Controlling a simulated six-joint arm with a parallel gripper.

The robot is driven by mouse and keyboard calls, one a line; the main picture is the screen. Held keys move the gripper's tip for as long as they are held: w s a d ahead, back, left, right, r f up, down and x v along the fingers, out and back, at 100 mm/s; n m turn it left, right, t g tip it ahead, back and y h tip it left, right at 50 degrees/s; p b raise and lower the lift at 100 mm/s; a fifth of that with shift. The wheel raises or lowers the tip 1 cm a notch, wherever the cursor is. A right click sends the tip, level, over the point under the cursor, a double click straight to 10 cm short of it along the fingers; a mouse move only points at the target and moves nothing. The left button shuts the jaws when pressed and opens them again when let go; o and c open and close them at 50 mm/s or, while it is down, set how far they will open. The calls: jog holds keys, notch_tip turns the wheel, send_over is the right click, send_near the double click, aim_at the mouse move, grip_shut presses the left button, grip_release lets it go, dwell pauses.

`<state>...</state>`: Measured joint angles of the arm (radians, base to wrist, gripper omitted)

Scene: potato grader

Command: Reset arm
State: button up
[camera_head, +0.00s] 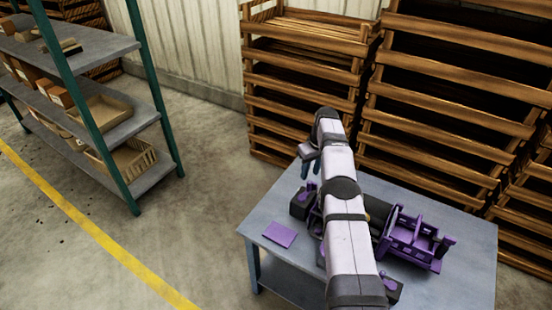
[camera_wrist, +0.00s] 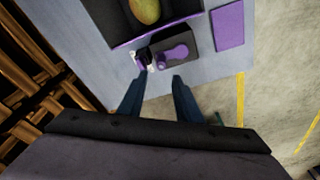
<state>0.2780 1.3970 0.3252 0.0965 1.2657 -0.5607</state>
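My gripper (camera_wrist: 161,85) shows in the wrist view with its two dark blue fingers spread apart and nothing between them. In the head view my gripper (camera_head: 309,168) hangs at the far end of my arm, over the back part of the table, and is small there. The arm stretches across the table and hides part of the purple and black grader (camera_head: 412,238). In the wrist view a yellowish potato (camera_wrist: 146,10) lies in a dark tray with a purple edge. A black box with a purple knob (camera_wrist: 174,53) stands just beyond the fingertips.
The grey table (camera_head: 468,262) carries a flat purple plate (camera_head: 279,235) at its left front. Stacked wooden crates (camera_head: 300,75) stand close behind the table. A shelf (camera_head: 105,105) with boxes stands at the left. The floor between shelf and table is clear, with a yellow line (camera_head: 95,240).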

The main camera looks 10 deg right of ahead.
jog(key=s+a+r+m+g+p, duration=0.1)
jog(key=s+a+r+m+p, duration=0.15)
jog(key=s+a+r, duration=0.95)
jog(key=s+a+r+g+p, duration=0.1)
jog(key=s+a+p, duration=0.1)
jog(key=s, duration=2.6)
jog(key=shift+s+a+h, duration=0.2)
jog(key=shift+a+h, duration=0.1)
jog(key=shift+a, duration=0.4)
jog(key=shift+r+m, duration=0.1)
jog(key=shift+m, duration=0.15)
